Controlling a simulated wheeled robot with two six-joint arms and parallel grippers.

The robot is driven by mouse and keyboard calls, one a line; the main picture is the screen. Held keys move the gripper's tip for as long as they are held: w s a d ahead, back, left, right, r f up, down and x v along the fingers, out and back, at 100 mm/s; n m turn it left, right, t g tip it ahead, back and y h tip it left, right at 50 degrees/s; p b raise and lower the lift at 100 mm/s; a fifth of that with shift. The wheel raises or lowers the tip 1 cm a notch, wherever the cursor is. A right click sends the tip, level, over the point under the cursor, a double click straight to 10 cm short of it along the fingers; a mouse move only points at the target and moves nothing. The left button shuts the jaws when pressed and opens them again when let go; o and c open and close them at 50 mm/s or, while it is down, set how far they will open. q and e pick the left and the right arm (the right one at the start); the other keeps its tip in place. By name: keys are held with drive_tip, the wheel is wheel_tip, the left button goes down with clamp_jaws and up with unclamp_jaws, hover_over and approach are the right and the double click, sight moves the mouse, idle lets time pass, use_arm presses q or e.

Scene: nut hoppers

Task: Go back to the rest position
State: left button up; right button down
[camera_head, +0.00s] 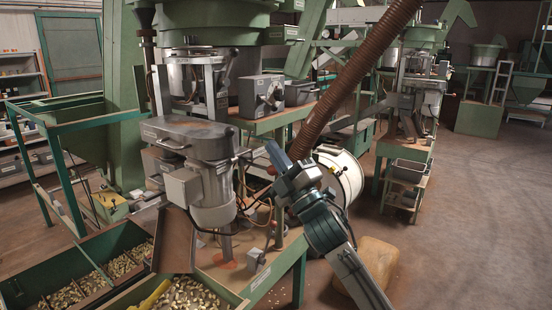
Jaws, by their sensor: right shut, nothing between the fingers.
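My right arm rises from the bottom right, and my right gripper (274,158) is in the middle of the view. It is shut and empty, raised in front of the machine bench. The grey motor housing (212,195) of the machine stands to its left, apart from it as far as I can tell. A brown ribbed hose (352,80) passes just behind or beside the gripper; the exact gap is unclear. My left gripper is not in view.
Green hoppers (120,240) with nuts stand at the lower left, and a yellow bar (155,295) lies there. A white drum (340,178) stands behind my gripper. A tan container (377,265) is on the floor behind my arm. The floor (470,220) at right is clear.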

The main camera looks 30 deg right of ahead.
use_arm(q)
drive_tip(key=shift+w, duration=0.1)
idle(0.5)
